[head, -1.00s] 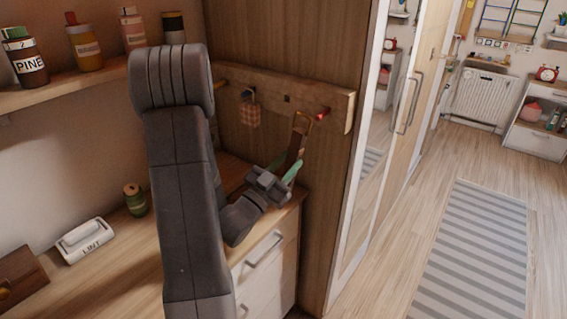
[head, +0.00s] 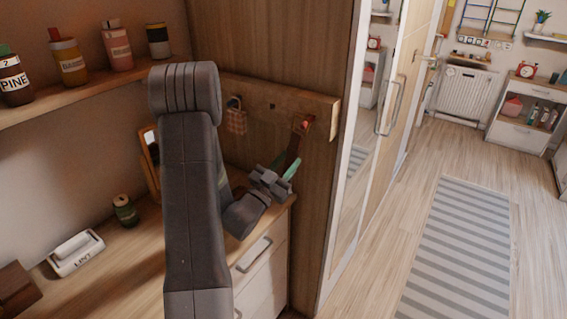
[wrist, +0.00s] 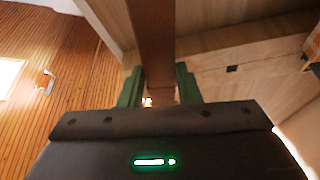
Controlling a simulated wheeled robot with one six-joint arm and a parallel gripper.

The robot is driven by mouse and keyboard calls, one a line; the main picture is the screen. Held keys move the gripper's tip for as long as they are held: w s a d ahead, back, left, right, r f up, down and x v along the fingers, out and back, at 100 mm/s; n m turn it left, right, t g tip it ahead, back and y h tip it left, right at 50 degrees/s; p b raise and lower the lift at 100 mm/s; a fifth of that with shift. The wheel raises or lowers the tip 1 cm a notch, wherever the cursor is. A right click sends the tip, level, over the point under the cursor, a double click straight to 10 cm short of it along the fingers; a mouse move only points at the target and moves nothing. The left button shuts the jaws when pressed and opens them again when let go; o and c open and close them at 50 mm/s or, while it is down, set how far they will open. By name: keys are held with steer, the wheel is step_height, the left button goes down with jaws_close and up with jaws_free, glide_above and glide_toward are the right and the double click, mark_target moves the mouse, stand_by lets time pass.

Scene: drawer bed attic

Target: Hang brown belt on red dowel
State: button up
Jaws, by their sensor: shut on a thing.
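The brown belt (head: 293,147) hangs as a dark strap in front of the wooden peg rail, its loop end uppermost. The red dowel (head: 307,122) sticks out near the right end of the rail. The belt's top loop overlaps the dowel in the head view; I cannot tell whether it is around it or just in front. My gripper (head: 284,171), with green fingers, is shut on the belt below the loop. In the wrist view, the belt (wrist: 152,40) runs upward between the fingers (wrist: 158,88). The dowel is not clearly visible there.
The peg rail (head: 270,100) also carries a small checked item (head: 236,120) to the left. A mirrored door stands right; the floor beyond is open.

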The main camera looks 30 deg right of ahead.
mark_target(289, 166)
steer(key=shift+w+d+p, duration=0.35)
steer(key=shift+d, duration=0.4)
steer(key=shift+w+d+f+b, duration=0.1)
steer(key=shift+f+b, duration=0.2)
steer(key=shift+b, duration=0.2)
steer(key=shift+w+d+f+b, duration=0.15)
steer(key=shift+d+f+b, duration=0.15)
steer(key=shift+b, duration=0.6)
steer(key=shift+d, duration=0.1)
steer(key=shift+r, duration=0.1)
